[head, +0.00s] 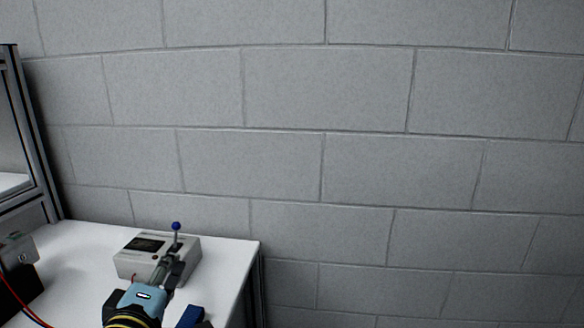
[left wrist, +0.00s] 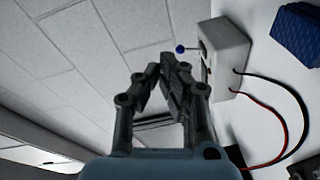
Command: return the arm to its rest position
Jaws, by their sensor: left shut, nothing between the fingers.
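My left gripper (head: 170,268) comes up from the bottom of the head view, in front of a white box with a blue-knobbed lever. In the left wrist view the left gripper (left wrist: 165,70) is shut with nothing between its fingers. The box (head: 128,262) stands on the white table and also shows in the left wrist view (left wrist: 228,58), beside the fingers and apart from them. Its blue knob (head: 176,226) stands upright on a thin rod in the head view. My right gripper is not in view.
The white table (head: 222,278) ends at its right edge, with open space beyond. A grey block wall (head: 330,90) rises behind. A blue object (head: 190,317) lies near the front edge. Red and black cables (left wrist: 285,110) run from the box. A metal frame (head: 30,140) stands at left.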

